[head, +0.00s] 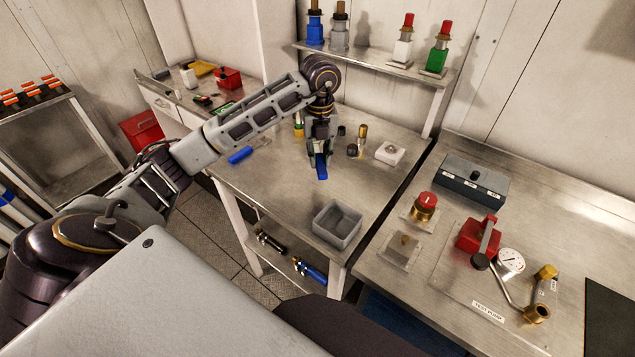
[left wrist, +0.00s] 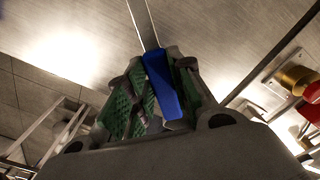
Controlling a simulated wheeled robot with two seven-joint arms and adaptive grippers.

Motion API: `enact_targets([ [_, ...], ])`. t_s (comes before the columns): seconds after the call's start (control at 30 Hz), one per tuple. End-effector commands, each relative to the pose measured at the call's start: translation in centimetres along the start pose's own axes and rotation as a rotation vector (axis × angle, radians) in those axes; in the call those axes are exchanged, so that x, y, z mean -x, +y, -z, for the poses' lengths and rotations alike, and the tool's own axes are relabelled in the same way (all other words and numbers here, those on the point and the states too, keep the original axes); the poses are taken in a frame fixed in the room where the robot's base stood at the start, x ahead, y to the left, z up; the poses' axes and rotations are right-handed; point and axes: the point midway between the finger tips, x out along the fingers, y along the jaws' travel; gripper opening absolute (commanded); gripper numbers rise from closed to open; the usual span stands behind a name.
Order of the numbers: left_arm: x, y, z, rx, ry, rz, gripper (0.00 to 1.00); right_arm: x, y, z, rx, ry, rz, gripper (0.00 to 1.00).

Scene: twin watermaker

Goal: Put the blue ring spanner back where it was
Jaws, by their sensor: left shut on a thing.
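My left gripper (head: 320,148) is shut on a blue-handled tool, the blue spanner (head: 321,168), above the middle bench. In the left wrist view the blue handle (left wrist: 162,85) sits between the green-padded fingers (left wrist: 150,100), and a thin metal shank runs up from it out of the picture. The ring end is not clear in either view. Another blue-handled item (head: 240,155) lies near the left edge of the bench, under my left arm; I cannot tell what it is. My right gripper is not in view.
A grey open bin (head: 337,223) stands at the bench's front corner. A shelf (head: 375,63) with several coloured valves is at the back. The right bench holds a test pump (head: 478,236). The bench middle is clear.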

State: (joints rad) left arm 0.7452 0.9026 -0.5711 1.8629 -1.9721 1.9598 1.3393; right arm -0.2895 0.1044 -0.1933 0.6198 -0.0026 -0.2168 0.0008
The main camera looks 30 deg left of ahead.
Motion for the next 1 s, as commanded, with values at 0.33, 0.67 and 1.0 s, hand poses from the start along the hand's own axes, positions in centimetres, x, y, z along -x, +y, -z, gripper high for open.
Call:
enact_targets([
  [0.33,-3.1,0.0,0.1,0.0,0.003,-0.001,0.0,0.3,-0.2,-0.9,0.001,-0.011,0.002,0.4],
  [0.67,-6.1,0.0,0.0,0.0,0.0,0.001,0.0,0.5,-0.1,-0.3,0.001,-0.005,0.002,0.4],
  [1.0,-6.3,0.0,0.0,0.0,0.0,0.0,0.0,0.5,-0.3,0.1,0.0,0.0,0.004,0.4],
])
